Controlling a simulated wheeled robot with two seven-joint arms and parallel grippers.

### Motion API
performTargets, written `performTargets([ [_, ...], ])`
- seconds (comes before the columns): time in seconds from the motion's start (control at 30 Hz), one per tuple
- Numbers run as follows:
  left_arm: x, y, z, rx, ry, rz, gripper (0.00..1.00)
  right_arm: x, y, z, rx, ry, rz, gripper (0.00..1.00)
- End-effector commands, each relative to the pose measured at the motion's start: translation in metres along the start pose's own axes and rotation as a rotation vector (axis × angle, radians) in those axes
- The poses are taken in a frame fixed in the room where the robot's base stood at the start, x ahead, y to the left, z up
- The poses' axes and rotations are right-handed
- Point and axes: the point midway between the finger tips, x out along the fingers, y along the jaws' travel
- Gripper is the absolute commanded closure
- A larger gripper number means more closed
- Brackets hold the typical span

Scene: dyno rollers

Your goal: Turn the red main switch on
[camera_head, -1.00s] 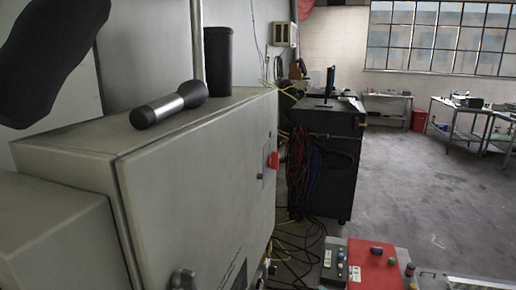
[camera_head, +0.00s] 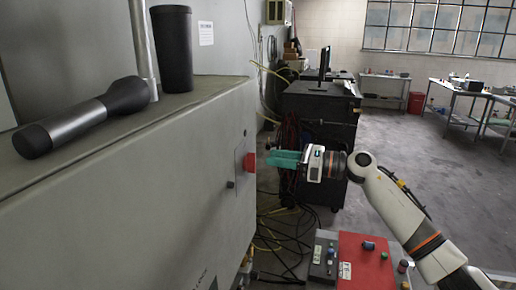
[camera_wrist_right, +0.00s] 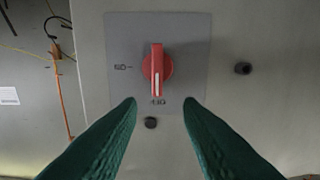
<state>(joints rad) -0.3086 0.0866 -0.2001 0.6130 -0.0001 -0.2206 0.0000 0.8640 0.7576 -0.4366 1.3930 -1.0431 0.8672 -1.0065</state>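The red main switch (camera_head: 250,162) sits on a grey plate on the front face of the grey cabinet (camera_head: 150,185). In the right wrist view the switch (camera_wrist_right: 157,68) shows as a round red knob with a raised bar. The bar stands vertical in that picture, its white line towards the lower label; another label is at the left. My right gripper (camera_head: 270,158) is just in front of the switch. Its green fingers show apart in the wrist view (camera_wrist_right: 160,102), empty, with the switch beyond the gap between their tips. My left gripper is not in view.
A flashlight (camera_head: 85,117) and a black cylinder (camera_head: 173,50) are on the cabinet top. A dark cart (camera_head: 318,118) stands behind my right arm. A red and grey control box (camera_head: 360,262) and loose cables lie below. Open floor is at the right.

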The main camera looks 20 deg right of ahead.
Motion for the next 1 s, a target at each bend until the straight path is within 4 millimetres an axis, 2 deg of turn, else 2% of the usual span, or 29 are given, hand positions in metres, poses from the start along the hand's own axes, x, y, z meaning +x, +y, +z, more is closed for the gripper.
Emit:
performTargets([
  [0.03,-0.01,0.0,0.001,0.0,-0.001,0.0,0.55,0.012,0.0,-0.005,0.004,0.003,-0.002,0.67],
  [0.1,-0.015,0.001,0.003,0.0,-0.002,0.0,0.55,0.025,0.0,-0.004,0.003,0.002,-0.001,0.67],
  [0.3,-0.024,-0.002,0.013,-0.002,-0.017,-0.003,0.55,0.051,0.0,-0.002,0.003,0.002,0.0,0.67],
  [0.47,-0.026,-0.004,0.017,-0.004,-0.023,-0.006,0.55,0.058,0.001,0.0,0.003,0.001,0.002,0.67],
  [0.7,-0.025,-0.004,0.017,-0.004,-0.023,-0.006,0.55,0.059,0.001,0.001,0.003,0.001,0.002,0.67],
  [0.77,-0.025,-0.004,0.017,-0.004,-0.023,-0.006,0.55,0.059,0.001,0.001,0.003,0.001,0.002,0.74],
  [0.9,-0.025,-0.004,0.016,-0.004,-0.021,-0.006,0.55,0.059,0.001,0.001,0.003,0.001,0.002,0.97],
  [0.93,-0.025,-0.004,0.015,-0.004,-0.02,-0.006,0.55,0.059,0.001,0.001,0.003,0.001,0.002,1.0],
  [1.0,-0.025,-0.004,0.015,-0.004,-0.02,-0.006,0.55,0.059,0.001,0.001,0.003,0.001,0.002,1.0],
])
